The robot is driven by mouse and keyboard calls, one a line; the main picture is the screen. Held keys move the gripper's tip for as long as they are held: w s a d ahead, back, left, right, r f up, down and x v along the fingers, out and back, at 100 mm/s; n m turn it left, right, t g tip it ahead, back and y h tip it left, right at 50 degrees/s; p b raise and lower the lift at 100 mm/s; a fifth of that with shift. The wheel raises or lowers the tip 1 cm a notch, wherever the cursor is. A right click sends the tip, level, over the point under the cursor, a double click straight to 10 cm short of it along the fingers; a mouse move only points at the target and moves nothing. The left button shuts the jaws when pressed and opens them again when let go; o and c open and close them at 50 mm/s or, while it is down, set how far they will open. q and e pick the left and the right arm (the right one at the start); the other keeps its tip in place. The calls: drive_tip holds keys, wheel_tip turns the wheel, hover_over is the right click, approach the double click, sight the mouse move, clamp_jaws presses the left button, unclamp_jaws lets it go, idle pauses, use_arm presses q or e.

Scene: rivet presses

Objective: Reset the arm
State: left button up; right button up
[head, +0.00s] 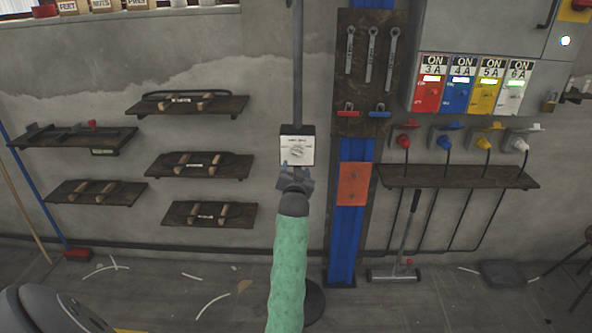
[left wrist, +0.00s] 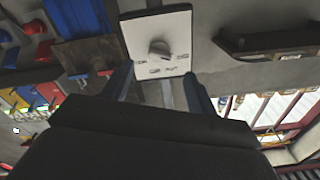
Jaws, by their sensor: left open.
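My left arm, in a green sleeve, reaches up in the middle of the head view. My left gripper (head: 296,172) is in front of the lower part of a white switch box with a round knob (head: 297,150) on the wall. In the left wrist view the same knob (left wrist: 160,50) sits beyond and between the two fingers of my left gripper (left wrist: 160,85). The fingers are spread apart and nothing is between their tips. I cannot tell whether a fingertip touches the box. My right gripper is not in either view.
Several dark shelves with wooden blocks (head: 200,165) hang on the left wall. A blue post (head: 345,235) stands right of my arm. A grey panel with coloured switches (head: 475,80) hangs above a shelf of coloured plugs (head: 460,177). A floor sweeper (head: 394,274) leans at the wall.

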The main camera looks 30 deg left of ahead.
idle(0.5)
use_arm(q)
drive_tip(key=s+d+f+g+h, duration=0.35)
drive_tip(key=d+f, duration=0.25)
drive_tip(key=d, duration=0.3)
drive_tip(key=s+d+f+g+h, duration=0.2)
drive_tip(key=s+d+f+h, duration=0.35)
drive_tip(key=d, duration=0.35)
drive_tip(key=s+d+f+m+g, duration=0.1)
drive_tip(key=s+d+f, duration=0.4)
drive_tip(key=s, duration=0.5)
drive_tip(key=s+d+f+m+g+h, duration=0.1)
drive_tip(key=s+d+f+g, duration=0.2)
drive_tip(key=s+f, duration=0.7)
drive_tip(key=s+d+f+m+g, duration=0.2)
drive_tip(key=s+d+f+g, duration=0.1)
drive_tip(key=s+d+f, duration=0.4)
drive_tip(key=s, duration=0.3)
drive_tip(key=shift+s+f+h, duration=0.25)
drive_tip(key=shift+f+h, duration=0.15)
drive_tip(key=shift+g, duration=0.65)
drive_tip(key=s+f, duration=0.1)
drive_tip(key=s, duration=0.1)
drive_tip(key=s+f, duration=0.1)
drive_tip(key=s, duration=0.2)
drive_tip(key=s+f, duration=0.1)
drive_tip(key=s, duration=0.1)
drive_tip(key=shift+s+f, duration=0.25)
drive_tip(key=shift+s, duration=0.1)
drive_tip(key=shift+c, duration=0.2)
